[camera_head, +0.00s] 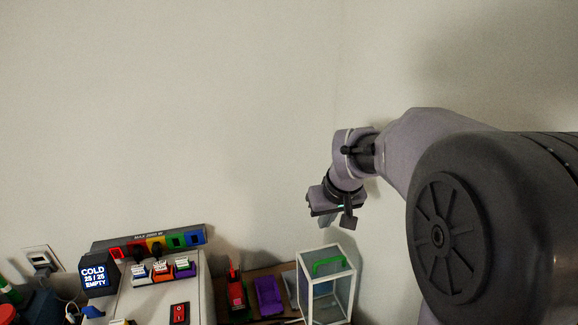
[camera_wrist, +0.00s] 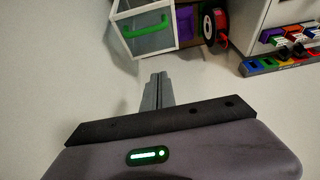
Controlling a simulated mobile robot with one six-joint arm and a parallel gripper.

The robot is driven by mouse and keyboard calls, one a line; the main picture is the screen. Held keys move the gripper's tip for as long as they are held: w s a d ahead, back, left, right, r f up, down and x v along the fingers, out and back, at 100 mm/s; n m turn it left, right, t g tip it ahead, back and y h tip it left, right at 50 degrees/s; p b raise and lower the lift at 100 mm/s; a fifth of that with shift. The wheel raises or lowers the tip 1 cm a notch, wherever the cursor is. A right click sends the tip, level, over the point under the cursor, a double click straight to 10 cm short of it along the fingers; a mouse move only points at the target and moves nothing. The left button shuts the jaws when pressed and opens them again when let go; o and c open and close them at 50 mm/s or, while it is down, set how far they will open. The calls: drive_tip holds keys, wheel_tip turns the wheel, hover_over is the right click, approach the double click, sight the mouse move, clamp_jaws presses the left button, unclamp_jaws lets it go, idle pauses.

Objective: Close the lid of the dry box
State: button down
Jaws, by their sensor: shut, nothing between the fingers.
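The dry box (camera_head: 351,290) is a clear-walled box with a white frame, at the lower right of the head view. It also shows at the top of the wrist view (camera_wrist: 175,24). Its lid has a green handle (camera_head: 328,266), which the wrist view also shows (camera_wrist: 146,27). The lid appears to lie down over the top of the box; I cannot tell whether it is fully seated. My gripper (camera_head: 325,221) is above the box and apart from it. In the wrist view its fingers (camera_wrist: 158,77) are together and empty, pointing toward the box.
Left of the box are a purple item (camera_head: 269,297) and a red item (camera_head: 236,291) on a brown shelf. Further left is a pale machine (camera_head: 205,290) with coloured blocks and a "COLD" display (camera_head: 95,277).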

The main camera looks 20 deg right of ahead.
drive_tip(key=x, duration=0.3)
drive_tip(key=b+x, duration=0.1)
drive_tip(key=x, duration=0.2)
drive_tip(key=s+x, duration=0.1)
drive_tip(key=x, duration=0.2)
drive_tip(key=shift+a+f+b, duration=0.3)
drive_tip(key=shift+f+b, duration=0.05)
drive_tip(key=s, duration=0.4)
drive_tip(key=shift+f, duration=0.1)
drive_tip(key=shift+w+f, duration=0.1)
drive_tip(key=shift+f+b, duration=0.1)
drive_tip(key=shift+b, duration=0.3)
